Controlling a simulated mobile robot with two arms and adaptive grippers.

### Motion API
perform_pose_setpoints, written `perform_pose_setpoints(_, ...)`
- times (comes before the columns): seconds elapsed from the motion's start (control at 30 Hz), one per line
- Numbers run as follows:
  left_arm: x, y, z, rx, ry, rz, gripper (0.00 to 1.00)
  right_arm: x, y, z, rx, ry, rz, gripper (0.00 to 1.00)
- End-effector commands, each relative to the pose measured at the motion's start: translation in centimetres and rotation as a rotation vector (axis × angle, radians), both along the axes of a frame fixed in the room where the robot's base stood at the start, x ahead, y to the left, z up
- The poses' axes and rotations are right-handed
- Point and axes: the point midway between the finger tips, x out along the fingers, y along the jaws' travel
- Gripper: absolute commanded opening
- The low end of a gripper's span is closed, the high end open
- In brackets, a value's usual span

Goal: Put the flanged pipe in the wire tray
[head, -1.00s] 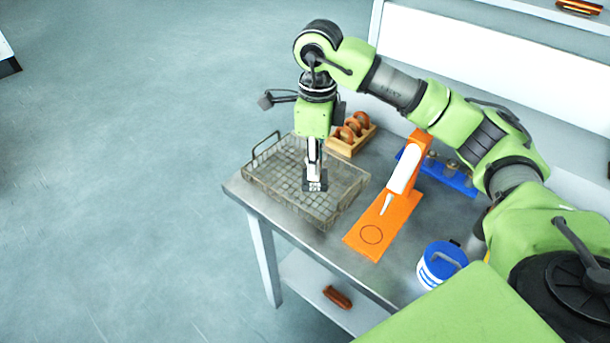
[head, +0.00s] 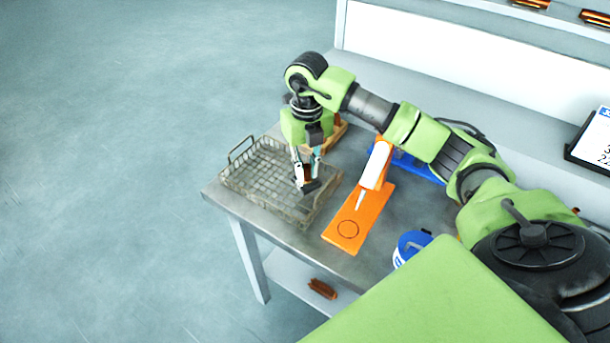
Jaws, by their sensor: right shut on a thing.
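The wire tray (head: 245,178), a shallow mesh basket with a raised handle, sits on the left end of the grey table. My right gripper (head: 307,184) points down over the tray's right side. It is shut on a small, partly hidden thing with a brownish patch between the fingers, which I take to be the flanged pipe (head: 308,173). The pipe's full shape is hidden by the fingers, and I cannot tell whether it touches the tray. My left gripper is not in view.
An orange stand (head: 347,231) with a white upper part is close to the tray's right. A wooden box (head: 337,131) is behind my gripper, partly hidden. A blue rack (head: 415,166) and a blue-lidded container (head: 410,246) stand further right. A brown piece (head: 322,289) lies on the lower shelf.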

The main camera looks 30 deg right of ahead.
Motion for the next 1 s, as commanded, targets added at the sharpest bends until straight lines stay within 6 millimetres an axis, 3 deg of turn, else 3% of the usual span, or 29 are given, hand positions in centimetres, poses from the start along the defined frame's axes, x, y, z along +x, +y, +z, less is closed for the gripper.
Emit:
perform_pose_setpoints(0.3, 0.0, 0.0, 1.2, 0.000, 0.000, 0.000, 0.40, 0.0, 0.0, -3.5, 0.000, 0.000, 0.001, 0.00)
perform_pose_setpoints(0.63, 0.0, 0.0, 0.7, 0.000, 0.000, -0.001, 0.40, 0.0, 0.0, -4.0, 0.000, -0.002, 0.002, 0.00)
perform_pose_setpoints(0.67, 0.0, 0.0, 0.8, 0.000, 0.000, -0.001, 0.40, 0.0, 0.0, -3.9, -0.001, 0.000, 0.002, 0.20)
perform_pose_setpoints(0.7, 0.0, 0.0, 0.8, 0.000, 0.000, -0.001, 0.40, 0.0, 0.0, -3.9, 0.000, 0.000, 0.002, 0.30)
perform_pose_setpoints(1.0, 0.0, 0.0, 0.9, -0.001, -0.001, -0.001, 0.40, 0.0, 0.0, -3.9, 0.000, 0.000, 0.002, 0.31)
